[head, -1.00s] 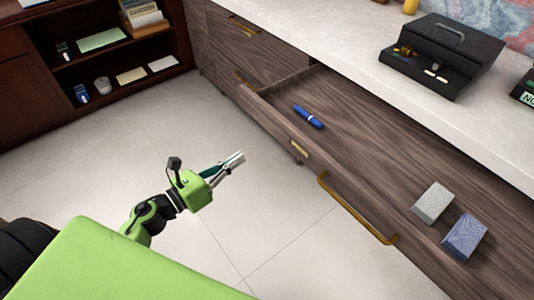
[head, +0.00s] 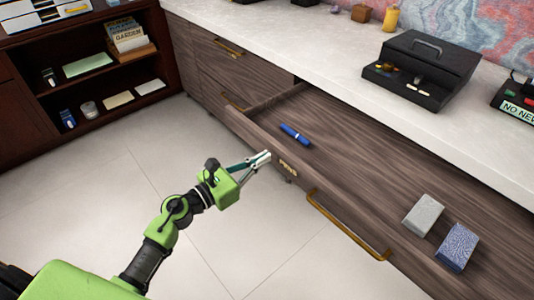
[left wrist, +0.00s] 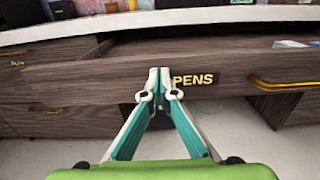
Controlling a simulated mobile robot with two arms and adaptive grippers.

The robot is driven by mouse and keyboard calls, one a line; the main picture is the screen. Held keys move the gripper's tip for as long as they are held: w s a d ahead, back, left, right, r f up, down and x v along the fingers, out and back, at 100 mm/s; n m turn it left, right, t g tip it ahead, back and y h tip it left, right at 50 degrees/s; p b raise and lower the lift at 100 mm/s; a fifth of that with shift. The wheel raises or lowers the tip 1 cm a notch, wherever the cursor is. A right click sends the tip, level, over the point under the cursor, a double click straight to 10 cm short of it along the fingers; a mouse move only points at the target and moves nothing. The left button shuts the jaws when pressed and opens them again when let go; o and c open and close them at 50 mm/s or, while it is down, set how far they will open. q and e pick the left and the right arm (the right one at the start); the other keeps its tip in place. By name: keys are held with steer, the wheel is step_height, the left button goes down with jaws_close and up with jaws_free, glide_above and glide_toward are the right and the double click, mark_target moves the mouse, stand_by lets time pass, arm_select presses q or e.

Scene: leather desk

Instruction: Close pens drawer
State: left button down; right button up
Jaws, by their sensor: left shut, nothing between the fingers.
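The pens drawer (head: 400,218) is pulled open from the counter, with a wood front and a "PENS" label (head: 288,168), which also shows in the left wrist view (left wrist: 193,80). A brass handle (head: 345,228) sits on its front, right of the label. Inside lie a blue pen (head: 295,134), a grey box (head: 424,215) and a blue box (head: 458,247). My left gripper (head: 264,157) is shut and empty, its tips at the drawer front just left of the label. I cannot tell whether they touch it. My right gripper is out of view.
Dark shelves (head: 95,75) stand at the left. The tiled floor (head: 95,190) is clear.

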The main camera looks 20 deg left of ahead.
arm_select(q)
steer(key=shift+x, duration=1.05)
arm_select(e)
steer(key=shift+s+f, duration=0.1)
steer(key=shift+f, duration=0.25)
